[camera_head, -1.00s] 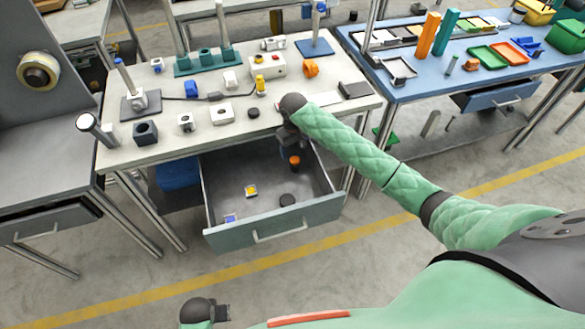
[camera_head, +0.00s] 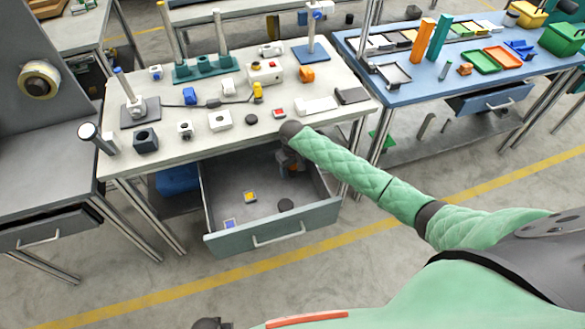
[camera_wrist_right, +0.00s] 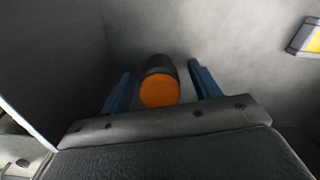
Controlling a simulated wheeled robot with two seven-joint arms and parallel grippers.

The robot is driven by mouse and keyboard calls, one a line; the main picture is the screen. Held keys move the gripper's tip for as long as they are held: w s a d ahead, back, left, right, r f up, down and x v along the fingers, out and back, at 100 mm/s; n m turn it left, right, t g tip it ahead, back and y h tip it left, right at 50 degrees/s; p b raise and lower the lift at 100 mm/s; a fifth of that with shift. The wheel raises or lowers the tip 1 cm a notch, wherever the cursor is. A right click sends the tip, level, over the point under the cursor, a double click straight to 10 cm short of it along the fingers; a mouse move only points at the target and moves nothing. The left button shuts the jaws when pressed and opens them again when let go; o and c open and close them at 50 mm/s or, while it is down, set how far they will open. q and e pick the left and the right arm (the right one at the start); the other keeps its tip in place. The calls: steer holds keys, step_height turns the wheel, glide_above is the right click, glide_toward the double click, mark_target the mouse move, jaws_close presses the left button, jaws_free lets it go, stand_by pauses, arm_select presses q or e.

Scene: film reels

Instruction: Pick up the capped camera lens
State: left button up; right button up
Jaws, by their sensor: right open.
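The capped camera lens, a dark cylinder with an orange end, lies in the open drawer (camera_head: 271,240) of the white table. In the right wrist view the lens (camera_wrist_right: 160,90) sits between the two blue fingers of my right gripper (camera_wrist_right: 161,84), with a gap on each side. In the head view my right gripper (camera_head: 291,163) reaches down into the drawer's back right and mostly hides the lens; a bit of orange shows there. Part of my left gripper (camera_head: 212,323) shows at the bottom edge; its fingers are not clear.
The drawer also holds a dark disc (camera_head: 286,204), a yellow-centred block (camera_head: 250,197) and a small blue item (camera_head: 230,223). The drawer walls stand close around my right gripper. The white table (camera_head: 180,160) above carries many small parts. A blue table (camera_head: 420,95) stands at the right.

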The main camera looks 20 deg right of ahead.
steer(key=c, duration=1.1)
